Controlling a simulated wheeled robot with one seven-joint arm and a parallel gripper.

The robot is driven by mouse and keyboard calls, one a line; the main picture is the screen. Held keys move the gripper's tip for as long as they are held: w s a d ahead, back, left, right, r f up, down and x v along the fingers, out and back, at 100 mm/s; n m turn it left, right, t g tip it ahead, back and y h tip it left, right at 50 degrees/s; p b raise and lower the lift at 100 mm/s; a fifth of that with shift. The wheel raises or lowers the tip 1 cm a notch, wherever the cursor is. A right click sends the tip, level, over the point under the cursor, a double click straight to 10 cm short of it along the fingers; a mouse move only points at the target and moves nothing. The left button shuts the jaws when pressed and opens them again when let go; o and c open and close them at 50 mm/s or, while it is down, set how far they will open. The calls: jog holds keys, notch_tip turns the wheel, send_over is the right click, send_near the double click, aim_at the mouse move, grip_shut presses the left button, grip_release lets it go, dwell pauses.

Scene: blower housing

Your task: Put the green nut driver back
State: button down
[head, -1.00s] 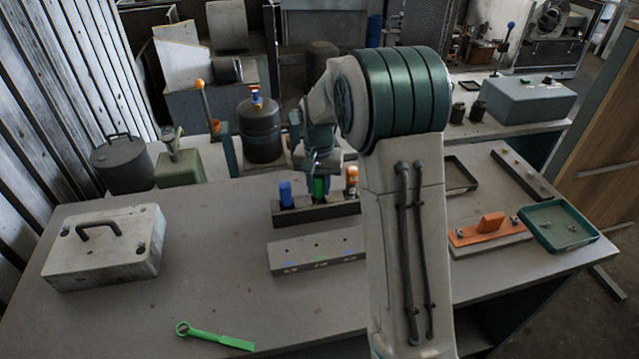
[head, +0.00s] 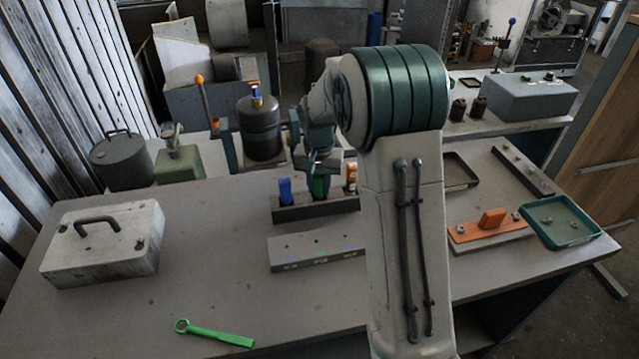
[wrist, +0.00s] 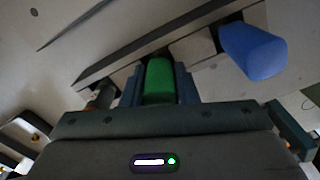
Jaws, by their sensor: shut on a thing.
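The green nut driver (head: 319,187) stands upright at the middle of the dark rack (head: 300,212), between a blue-handled driver (head: 285,190) and an orange-and-white-handled one (head: 351,178). My gripper (head: 318,175) is above the rack, shut on the green handle. In the wrist view the green handle (wrist: 159,80) sits between the two fingers (wrist: 158,88), with the blue handle (wrist: 253,50) to its right. The driver's lower end is hidden, so I cannot tell how deep it sits in the rack.
A grey block with coloured marks (head: 315,250) lies in front of the rack. A green wrench (head: 215,334) lies near the front edge. A grey case (head: 103,244) stands at left. An orange-handled plate (head: 489,232) and a green tray (head: 560,222) are at right.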

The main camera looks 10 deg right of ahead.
jog(key=c, duration=0.6)
grip_release()
jog(key=shift+r, duration=0.1)
jog(key=shift+r+p, duration=2.7)
jog(key=shift+r, duration=1.15)
